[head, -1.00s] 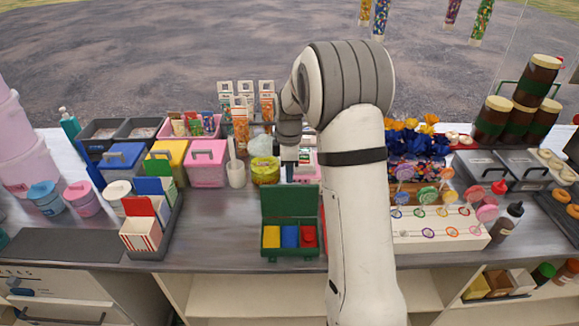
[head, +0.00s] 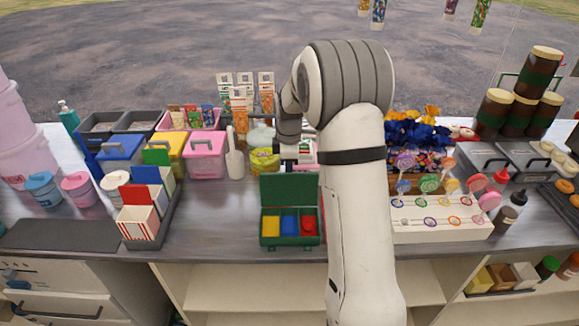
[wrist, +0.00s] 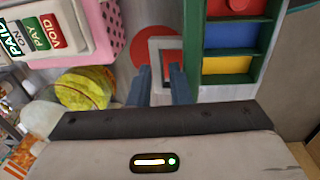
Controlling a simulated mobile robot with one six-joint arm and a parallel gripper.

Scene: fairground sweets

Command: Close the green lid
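The green box (head: 291,241) stands on the counter with its green lid (head: 289,189) open and upright at its back edge. Yellow, blue and red compartments show inside; the red one holds a round red piece. In the wrist view the box (wrist: 257,78) is at upper right, and the lid seems to be seen nearly edge-on along its left side. My gripper (wrist: 160,84) is open and empty, its two blue-grey fingers apart, beside the box and not touching it. In the head view it is behind the lid, its fingertips mostly hidden.
A pink box (head: 205,156), a white scoop (head: 235,162) and a yellow tub (head: 264,163) stand behind and left. A lollipop stand (head: 440,222) is to the right. A striped carton holder (head: 140,222) is at left. Bare counter (head: 220,225) lies left of the green box.

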